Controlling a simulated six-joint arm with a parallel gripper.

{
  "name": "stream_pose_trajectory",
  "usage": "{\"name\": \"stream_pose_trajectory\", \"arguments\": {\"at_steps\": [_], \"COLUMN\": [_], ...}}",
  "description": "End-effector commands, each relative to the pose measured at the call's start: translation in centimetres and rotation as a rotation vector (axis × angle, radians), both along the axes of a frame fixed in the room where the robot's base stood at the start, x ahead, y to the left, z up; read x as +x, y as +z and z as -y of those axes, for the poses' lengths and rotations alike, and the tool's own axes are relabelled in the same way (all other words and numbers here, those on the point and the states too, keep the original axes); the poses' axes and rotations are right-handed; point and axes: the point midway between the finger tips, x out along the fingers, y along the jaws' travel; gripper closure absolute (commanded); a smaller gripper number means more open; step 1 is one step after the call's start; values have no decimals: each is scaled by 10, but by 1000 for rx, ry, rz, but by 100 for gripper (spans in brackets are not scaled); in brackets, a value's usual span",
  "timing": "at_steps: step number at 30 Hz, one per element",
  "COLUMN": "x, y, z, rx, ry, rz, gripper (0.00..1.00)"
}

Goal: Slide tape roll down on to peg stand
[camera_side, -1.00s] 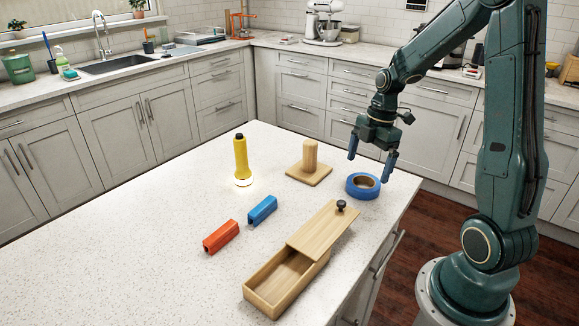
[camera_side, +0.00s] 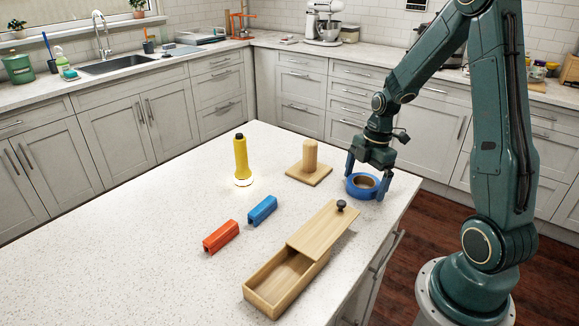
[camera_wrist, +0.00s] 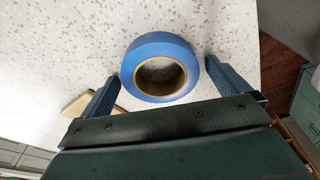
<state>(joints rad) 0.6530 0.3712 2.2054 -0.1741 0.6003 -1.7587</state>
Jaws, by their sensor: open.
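The blue tape roll (camera_side: 353,190) lies flat on the white countertop near its right edge. It also shows in the wrist view (camera_wrist: 148,47), with its brown core and open hole facing up. My gripper (camera_side: 366,180) is open, with one finger on each side of the roll. In the wrist view gaps show between the roll and the fingertips of my gripper (camera_wrist: 160,68). The peg stand (camera_side: 310,157) is a square wooden base with an upright, bare wooden peg, left of and behind the roll. A corner of a wooden board shows beside the left finger in the wrist view.
A wooden box (camera_side: 285,275) with a partly slid lid (camera_side: 320,230) and dark knob stands in front of the roll. A lit yellow flashlight (camera_side: 241,160), a blue block (camera_side: 262,210) and an orange block (camera_side: 220,236) stand to the left. The counter's left part is clear.

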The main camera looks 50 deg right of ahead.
Motion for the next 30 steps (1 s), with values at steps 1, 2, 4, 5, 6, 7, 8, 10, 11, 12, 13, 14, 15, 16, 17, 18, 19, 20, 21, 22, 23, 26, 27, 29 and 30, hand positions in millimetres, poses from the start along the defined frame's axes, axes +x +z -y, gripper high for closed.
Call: {"name": "stream_pose_trajectory", "arguments": {"at_steps": [1,2,4,5,6,7,8,10,11,12,13,14,15,16,17,18,19,20,21,22,23,26,27,29,30], "x": [0,0,0,0,0,0,0,0,0,0,0,0,0,0,0,0,0,0,0,0,0,1,1,1,1], "y": [0,0,0,0,0,0,0,0,0,0,0,0,0,0,0,0,1,1,2,2,3,8,11,16,20], "z": [0,0,0,0,0,0,0,0,0,0,0,0,0,0,0,0,0,0,0,0,0,1,0,0,1], "rx": [0,0,0,0,0,0,0,0,0,0,0,0,0,0,0,0,0,0,0,0,-1,-1,-1,-1,-2], "ry": [0,0,0,0,0,0,0,0,0,0,0,0,0,0,0,0,0,0,0,0,0,0,0,0,0], "rz": [0,0,0,0,0,0,0,0,0,1,1,1,1,1,1,1,1,1,1,1,2,3,3,3,5], "gripper": [0,0,4,10,18,24,29,43,48,48,48,48,48,48,48,48,48,48,49,49,49,49,49,49,49]}}
